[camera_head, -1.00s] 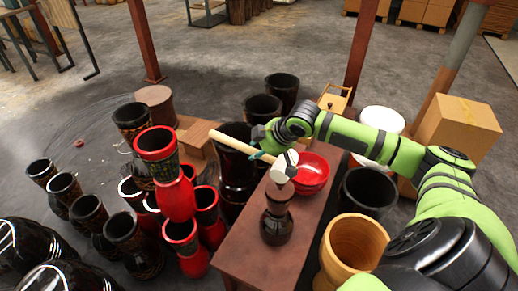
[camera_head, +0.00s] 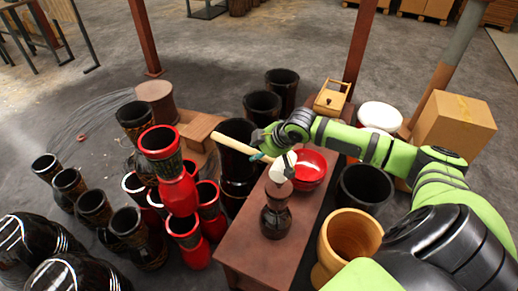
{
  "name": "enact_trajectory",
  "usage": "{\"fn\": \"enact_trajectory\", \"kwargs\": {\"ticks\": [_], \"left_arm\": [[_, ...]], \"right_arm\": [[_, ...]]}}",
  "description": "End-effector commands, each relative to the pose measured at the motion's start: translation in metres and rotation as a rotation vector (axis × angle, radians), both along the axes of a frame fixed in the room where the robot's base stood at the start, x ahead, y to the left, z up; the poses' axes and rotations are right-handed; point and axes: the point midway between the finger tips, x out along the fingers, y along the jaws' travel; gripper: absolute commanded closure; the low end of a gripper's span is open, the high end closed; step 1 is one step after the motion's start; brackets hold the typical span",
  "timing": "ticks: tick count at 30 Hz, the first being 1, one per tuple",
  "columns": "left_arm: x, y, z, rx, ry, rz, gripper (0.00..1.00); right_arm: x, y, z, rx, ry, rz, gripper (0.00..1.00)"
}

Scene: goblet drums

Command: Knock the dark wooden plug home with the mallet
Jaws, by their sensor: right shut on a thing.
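A dark, waisted vessel (camera_head: 275,222) stands upright on the brown table. A brownish piece (camera_head: 277,192) forms its top and may be the dark wooden plug; I cannot tell how deep it sits. My right gripper (camera_head: 264,145) is shut on the mallet, above and slightly left of the vessel. The mallet's pale wooden handle (camera_head: 233,143) sticks out to the left, and its whitish head (camera_head: 281,168) hangs just over the vessel, partly hiding the top. Whether head and top touch is unclear. My left gripper is not in view.
A red bowl (camera_head: 312,168) sits on the table (camera_head: 250,250) close behind the mallet head. A wooden box (camera_head: 331,98) lies at the table's far end. Red and black drums (camera_head: 178,190) crowd the left side; a black drum (camera_head: 365,185) and a wooden drum (camera_head: 348,240) stand right.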

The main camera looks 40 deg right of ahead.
Motion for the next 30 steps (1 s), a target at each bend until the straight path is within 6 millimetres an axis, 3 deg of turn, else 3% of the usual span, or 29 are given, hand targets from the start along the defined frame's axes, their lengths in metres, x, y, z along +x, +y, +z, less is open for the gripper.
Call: {"fn": "enact_trajectory", "kwargs": {"ticks": [14, 17, 21, 30], "left_arm": [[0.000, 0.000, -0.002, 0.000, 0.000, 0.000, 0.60], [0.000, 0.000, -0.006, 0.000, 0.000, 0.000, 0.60], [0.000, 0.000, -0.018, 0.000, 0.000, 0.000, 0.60], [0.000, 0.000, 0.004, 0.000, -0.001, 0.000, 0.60]], "right_arm": [[0.001, 0.000, -0.002, 0.000, -0.002, 0.000, 1.00], [0.000, 0.000, -0.014, 0.001, -0.002, 0.000, 1.00], [0.000, 0.001, -0.048, 0.003, 0.001, 0.000, 1.00], [0.001, 0.000, -0.026, 0.000, -0.002, 0.000, 1.00]]}}
